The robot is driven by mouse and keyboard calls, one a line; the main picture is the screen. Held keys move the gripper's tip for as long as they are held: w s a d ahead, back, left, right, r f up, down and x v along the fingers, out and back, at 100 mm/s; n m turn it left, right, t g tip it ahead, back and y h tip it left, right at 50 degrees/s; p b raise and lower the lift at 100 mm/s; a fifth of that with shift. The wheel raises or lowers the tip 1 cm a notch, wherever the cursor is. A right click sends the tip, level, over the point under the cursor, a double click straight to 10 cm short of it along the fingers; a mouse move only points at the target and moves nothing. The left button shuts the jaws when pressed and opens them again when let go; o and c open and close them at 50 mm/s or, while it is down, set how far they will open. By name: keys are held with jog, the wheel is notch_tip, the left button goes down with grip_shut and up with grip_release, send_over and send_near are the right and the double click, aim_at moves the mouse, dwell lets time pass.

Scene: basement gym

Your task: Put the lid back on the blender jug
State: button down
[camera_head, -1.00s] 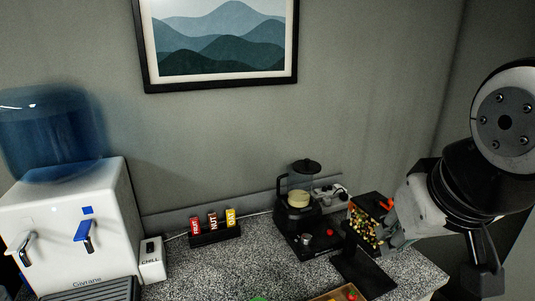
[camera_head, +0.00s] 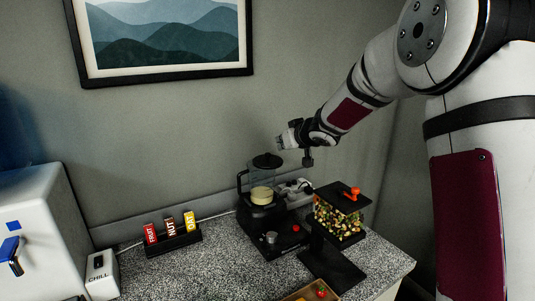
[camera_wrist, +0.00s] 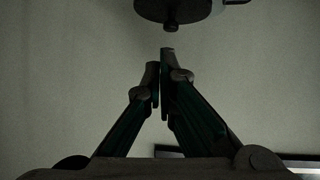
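The blender (camera_head: 262,215) stands on the counter, with a clear jug (camera_head: 262,178) holding something pale yellow. A dark round lid (camera_head: 267,161) with a small knob is at the jug's top; I cannot tell whether it is fully seated. My gripper (camera_head: 281,142) is in the air above and slightly right of the lid, apart from it. In the wrist view the lid (camera_wrist: 172,9) is cut off at the top edge, its knob facing my fingertips. My gripper (camera_wrist: 161,62) shows there with its fingers drawn together and nothing visible between them.
Right of the blender is a dark stand (camera_head: 340,215) holding colourful bits, with an orange knob on top. Bar boxes (camera_head: 172,232) stand left. A white water dispenser (camera_head: 35,235) is farther left. A tray (camera_head: 312,292) lies at the front. Speckled counter (camera_head: 210,270) is clear between.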

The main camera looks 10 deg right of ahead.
aim_at(269, 154)
jog(key=shift+n+y, duration=0.3)
jog(key=shift+y, duration=0.4)
jog(key=shift+w+a+f+b, duration=0.3)
jog(key=shift+w+f+b, duration=0.25)
jog(key=shift+w+f, duration=0.35)
jog(key=shift+w+a+f+b, duration=0.35)
jog(key=shift+w+f+b, duration=0.15)
jog(key=shift+w+f, duration=0.4)
jog(key=shift+w+a+f+b, duration=0.3)
jog(key=shift+w+f+b, duration=0.25)
jog(key=shift+w+f, duration=0.35)
jog(key=shift+f, duration=0.2)
jog(key=shift+r, duration=0.1)
jog(key=shift+r+p, duration=1.95)
jog(key=shift+p, duration=0.65)
